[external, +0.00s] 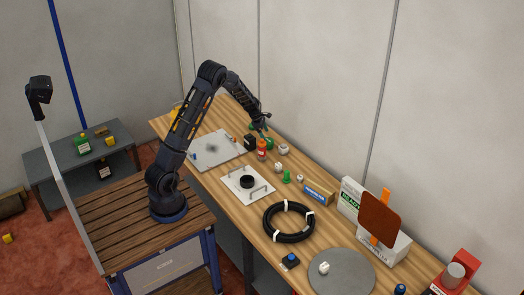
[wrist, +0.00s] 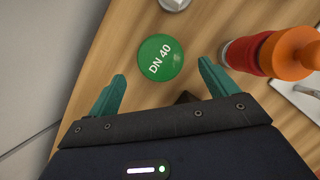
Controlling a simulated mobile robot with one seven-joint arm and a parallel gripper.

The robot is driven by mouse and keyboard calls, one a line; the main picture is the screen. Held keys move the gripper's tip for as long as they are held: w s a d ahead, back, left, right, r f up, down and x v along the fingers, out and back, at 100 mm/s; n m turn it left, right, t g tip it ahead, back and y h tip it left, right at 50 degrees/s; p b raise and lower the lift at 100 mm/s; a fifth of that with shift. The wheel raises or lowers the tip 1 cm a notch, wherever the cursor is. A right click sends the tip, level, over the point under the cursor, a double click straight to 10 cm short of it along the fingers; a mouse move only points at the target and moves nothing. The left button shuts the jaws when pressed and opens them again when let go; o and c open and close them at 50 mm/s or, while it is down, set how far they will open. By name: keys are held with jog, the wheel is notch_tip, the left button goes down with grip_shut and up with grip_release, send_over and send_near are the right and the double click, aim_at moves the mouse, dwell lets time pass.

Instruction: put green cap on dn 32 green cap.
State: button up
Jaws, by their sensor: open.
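A round green cap marked "DN 40" (wrist: 161,58) lies on the wooden bench in the wrist view, just ahead of and between my fingertips. It appears as a small green piece beside my gripper in the external view (external: 269,143). My gripper (wrist: 160,72) is open, its two teal fingers apart with nothing between them; in the external view (external: 262,129) it hangs low over the far part of the bench. Another green piece (external: 286,177) stands nearer the camera; its marking is too small to read. I see no "DN 32" label.
An orange-red bottle (wrist: 285,52) stands close to my right finger. Small white fittings (external: 283,149) stand nearby. A black hose coil (external: 289,222) and a grey disc (external: 342,274) lie nearer. The wall runs behind the bench.

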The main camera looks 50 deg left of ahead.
jog(key=v, duration=0.7)
jog(key=s+d+r+m, duration=0.65)
jog(key=s+r, duration=0.25)
jog(key=r, duration=0.2)
jog(key=s+d+r+m, duration=0.6)
jog(key=s+d+r, duration=0.1)
jog(key=s+r, duration=0.3)
jog(key=s+d+r+m+y, duration=0.1)
jog(key=s+m, duration=0.6)
jog(key=s, duration=0.7)
jog(key=s+d+r+m+t+y, duration=0.1)
jog(key=s+m, duration=0.6)
jog(key=s, duration=0.7)
jog(key=d+r+y, duration=0.1)
jog(key=d+r, duration=0.1)
jog(key=d, duration=0.1)
jog(key=shift+d, duration=0.35)
jog(key=shift+r+m, duration=0.1)
jog(key=shift+m, duration=0.15)
